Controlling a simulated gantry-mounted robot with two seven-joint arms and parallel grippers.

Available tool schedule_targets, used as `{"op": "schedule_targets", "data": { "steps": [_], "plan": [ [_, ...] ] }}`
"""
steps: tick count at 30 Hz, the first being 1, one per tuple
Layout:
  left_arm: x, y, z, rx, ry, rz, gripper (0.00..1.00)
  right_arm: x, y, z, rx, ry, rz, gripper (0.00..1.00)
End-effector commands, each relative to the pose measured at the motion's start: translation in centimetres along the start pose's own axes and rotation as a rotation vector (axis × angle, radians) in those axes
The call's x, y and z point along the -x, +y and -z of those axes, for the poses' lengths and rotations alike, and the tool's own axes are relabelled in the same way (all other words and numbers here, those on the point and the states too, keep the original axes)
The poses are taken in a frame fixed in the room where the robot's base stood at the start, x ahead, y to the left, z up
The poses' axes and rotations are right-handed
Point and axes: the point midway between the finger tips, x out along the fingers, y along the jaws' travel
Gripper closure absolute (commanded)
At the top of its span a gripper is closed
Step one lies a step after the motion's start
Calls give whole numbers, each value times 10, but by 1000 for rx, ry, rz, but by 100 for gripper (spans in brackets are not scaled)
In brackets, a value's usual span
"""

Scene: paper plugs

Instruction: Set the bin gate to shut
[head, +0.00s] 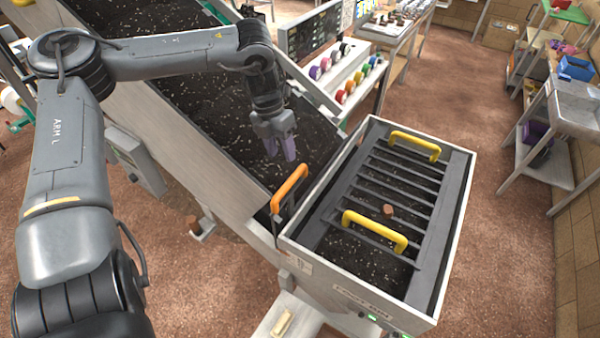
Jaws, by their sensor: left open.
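My left gripper (280,148), with purple fingers, is open and empty over the lower end of the dark-filled chute (215,110). An orange handle (289,188), which appears to belong to the bin gate, stands at the left edge of the bin (458,215), where the chute meets it. The gripper is a little above and left of this handle, apart from it. I cannot tell clearly how far the gate is open. The bin holds dark loose material under a grey grate (432,240) with two yellow handles (374,231). My right gripper is out of view.
A small brown plug (388,210) lies on the grate. Another brown piece (193,225) is below the chute at left. A rack of coloured rolls (345,80) stands behind the bin. A shelf (545,170) is at right, with open floor between.

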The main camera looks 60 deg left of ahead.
Motion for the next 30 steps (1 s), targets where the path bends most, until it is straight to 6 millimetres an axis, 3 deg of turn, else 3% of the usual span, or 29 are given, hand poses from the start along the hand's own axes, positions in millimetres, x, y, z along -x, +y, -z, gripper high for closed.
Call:
{"op": "schedule_targets", "data": {
  "steps": [6,18,30],
  "plan": [
    [-25,0,1,0,5,1,52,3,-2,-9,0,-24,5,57],
    [-83,1,1,1,3,-2,52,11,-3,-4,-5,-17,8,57],
    [-103,0,0,0,-1,0,52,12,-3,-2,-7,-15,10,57]
  ]
}}
